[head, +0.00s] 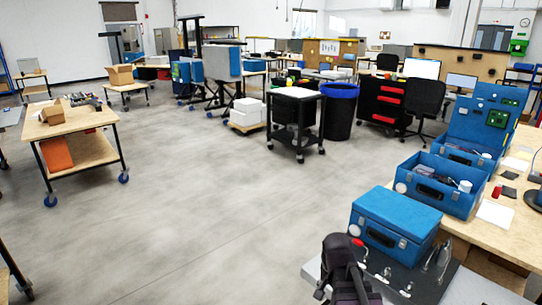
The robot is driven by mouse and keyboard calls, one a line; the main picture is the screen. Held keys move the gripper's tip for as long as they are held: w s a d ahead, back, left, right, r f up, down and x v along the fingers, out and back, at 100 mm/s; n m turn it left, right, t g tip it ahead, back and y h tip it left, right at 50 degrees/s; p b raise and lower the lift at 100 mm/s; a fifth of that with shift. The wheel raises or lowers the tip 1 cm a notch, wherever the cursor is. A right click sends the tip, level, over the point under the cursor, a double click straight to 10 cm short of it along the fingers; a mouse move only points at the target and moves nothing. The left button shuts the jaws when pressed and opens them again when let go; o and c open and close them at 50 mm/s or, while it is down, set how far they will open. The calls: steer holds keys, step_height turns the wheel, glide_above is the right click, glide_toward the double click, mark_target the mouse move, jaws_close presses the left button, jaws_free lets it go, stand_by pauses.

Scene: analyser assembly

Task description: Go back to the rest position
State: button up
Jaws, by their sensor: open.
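A dark part of my own arm (345,268) rises at the bottom edge of the head view, right of the middle. My gripper's fingers cannot be made out, and I see nothing held. A closed blue case (395,213) with a dark handle stands just right of and beyond the arm. Small silver, clamp-like items (405,287) lie or stand on the dark surface in front of the case.
An open blue case (436,192) and another with its lid raised (482,122) stand along the wooden bench (518,195) at right. A black trolley (296,118) and blue-rimmed bin (341,108) stand beyond. A wheeled wooden table (75,122) is at left. The grey floor (215,190) between is clear.

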steer(key=shift+s+a+r+n+p, duration=0.1)
steer(key=shift+s+r+n+p, duration=0.35)
steer(key=shift+n, duration=0.55)
steer(key=shift+s+r+n+p, duration=0.1)
steer(key=shift+s+r+n, duration=0.2)
steer(key=shift+s+n, duration=0.5)
steer(key=shift+s+a+r+n+p, duration=0.1)
steer(key=shift+s+r+n+p, duration=0.25)
steer(key=shift+n, duration=0.85)
